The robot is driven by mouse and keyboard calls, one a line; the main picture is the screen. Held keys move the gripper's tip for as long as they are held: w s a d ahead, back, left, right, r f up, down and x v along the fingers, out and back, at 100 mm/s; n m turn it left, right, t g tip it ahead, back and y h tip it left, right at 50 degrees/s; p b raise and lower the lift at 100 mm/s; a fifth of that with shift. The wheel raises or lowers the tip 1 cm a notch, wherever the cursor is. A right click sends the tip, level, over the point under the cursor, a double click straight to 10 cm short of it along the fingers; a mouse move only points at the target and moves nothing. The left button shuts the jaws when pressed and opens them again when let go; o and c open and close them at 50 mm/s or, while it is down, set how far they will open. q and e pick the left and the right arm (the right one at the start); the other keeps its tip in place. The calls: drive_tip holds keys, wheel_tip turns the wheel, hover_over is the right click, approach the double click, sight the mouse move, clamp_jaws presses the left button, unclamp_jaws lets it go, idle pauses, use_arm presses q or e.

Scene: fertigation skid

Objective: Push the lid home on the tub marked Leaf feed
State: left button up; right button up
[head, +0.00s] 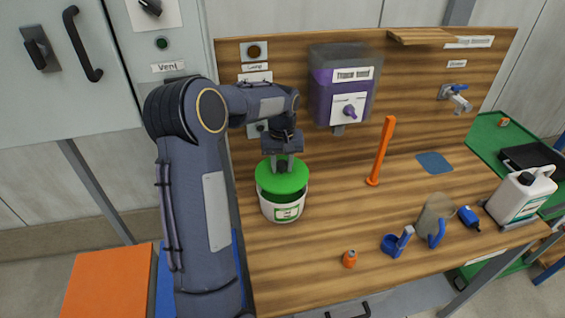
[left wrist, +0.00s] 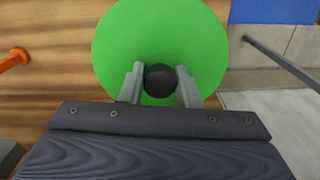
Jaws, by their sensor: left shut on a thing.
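A white tub (head: 284,209) with a green and white label stands on the wooden bench at its left side; the label's print is too small to read. A round green lid (head: 268,181) with a dark knob sits on top of the tub. Whether the lid is fully seated cannot be told. My left gripper (head: 283,166) is above the lid, pointing down. In the left wrist view its two fingers (left wrist: 160,85) are shut on the black knob (left wrist: 160,78) of the lid (left wrist: 125,45). My right gripper is not in view.
A purple dispenser (head: 342,90) hangs on the back panel behind the tub.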

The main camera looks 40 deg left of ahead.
sight(282, 172)
use_arm(q)
drive_tip(key=shift+f, duration=0.55)
drive_tip(key=shift+f+b, duration=0.3)
drive_tip(key=shift+b, duration=0.15)
drive_tip(key=shift+f, duration=0.2)
idle(0.7)
drive_tip(key=shift+f+b, duration=0.5)
drive_tip(key=shift+f, duration=0.15)
drive_tip(key=shift+f+b, duration=0.3)
drive_tip(key=shift+f, duration=0.25)
idle(1.1)
drive_tip(key=o, duration=0.8)
